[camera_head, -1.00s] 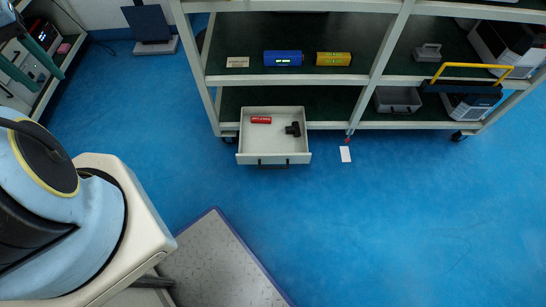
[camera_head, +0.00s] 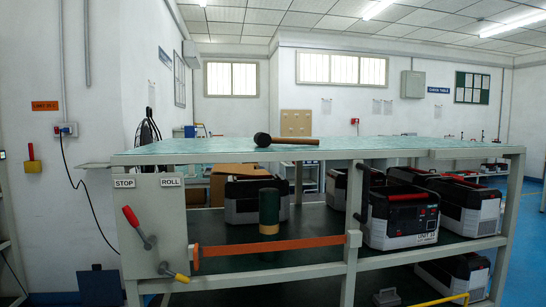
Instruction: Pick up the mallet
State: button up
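A mallet (camera_head: 286,140) with a dark round head and a brown handle lies on the top surface of the rack (camera_head: 352,152), near its front edge. Its head (camera_head: 262,140) is at the left and the handle points right. My gripper is not in view, and neither is my arm.
A grey panel marked STOP and ROLL (camera_head: 150,230) has a red lever (camera_head: 133,222) and a yellow lever (camera_head: 175,272). An orange bar (camera_head: 270,246) crosses the rack's front. Grey-and-black units (camera_head: 398,217) stand on the shelf below. The top beside the mallet looks clear.

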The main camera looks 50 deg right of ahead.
aim_at(262, 139)
jog(key=k+l+u, duration=0.1)
jog(key=l, duration=0.35)
jog(key=k+l+u, duration=0.1)
jog(key=l, duration=0.35)
jog(key=k+l+u, duration=0.1)
jog(key=k+l, duration=0.2)
jog(key=k+l+u, duration=0.1)
jog(key=l, duration=0.45)
jog(key=k+l+u, duration=0.1)
jog(key=k+l, duration=0.2)
jog(key=l, duration=0.1)
